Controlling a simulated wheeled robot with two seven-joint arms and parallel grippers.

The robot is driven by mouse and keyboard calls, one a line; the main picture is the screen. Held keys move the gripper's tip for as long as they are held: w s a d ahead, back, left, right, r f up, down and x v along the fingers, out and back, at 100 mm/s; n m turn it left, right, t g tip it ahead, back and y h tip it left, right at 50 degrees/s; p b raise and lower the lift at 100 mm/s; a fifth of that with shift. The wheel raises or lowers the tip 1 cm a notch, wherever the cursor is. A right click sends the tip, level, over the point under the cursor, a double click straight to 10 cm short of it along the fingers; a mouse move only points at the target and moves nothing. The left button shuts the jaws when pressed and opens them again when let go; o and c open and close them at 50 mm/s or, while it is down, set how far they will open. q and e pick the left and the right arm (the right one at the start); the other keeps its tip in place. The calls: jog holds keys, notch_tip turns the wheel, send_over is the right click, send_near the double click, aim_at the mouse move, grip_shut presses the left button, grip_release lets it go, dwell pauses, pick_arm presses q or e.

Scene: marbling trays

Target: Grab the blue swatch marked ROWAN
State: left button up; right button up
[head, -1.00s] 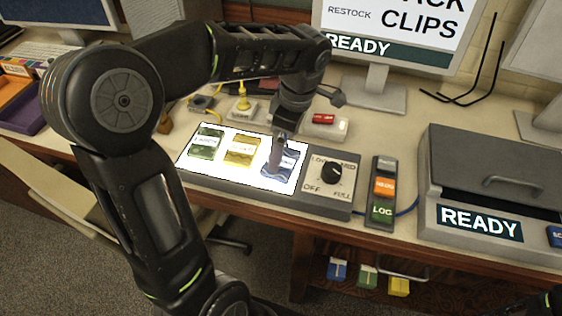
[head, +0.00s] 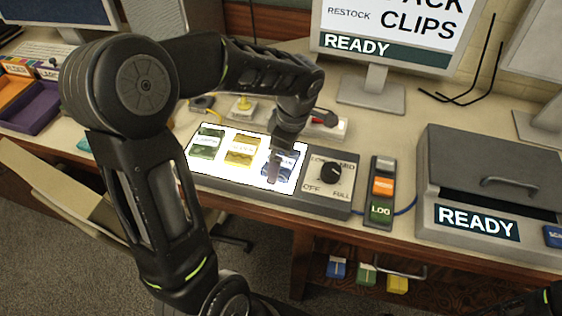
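The blue swatch (head: 289,162) lies at the right end of the lit white panel (head: 221,171) on the desk. Its label is partly covered by my gripper and too small to read in full. My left gripper (head: 273,178) points down over the left part of this swatch, with its fingers in front of it. The fingers overlap from this side, so I cannot tell whether they are open, or whether they touch the swatch. My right gripper is out of view; only a bit of my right arm shows at the lower right corner.
A green swatch (head: 206,145) and a yellow swatch (head: 241,151) lie to the left on the panel. A dial box (head: 327,184) and a button strip (head: 381,191) stand to the right, then a grey READY box (head: 480,165). A red-topped switch (head: 325,117) sits behind.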

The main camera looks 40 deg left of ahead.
pick_arm(q)
jog(key=c, duration=1.1)
notch_tip(320, 180, up, 10)
jog(key=b, duration=0.1)
dwell(0.7)
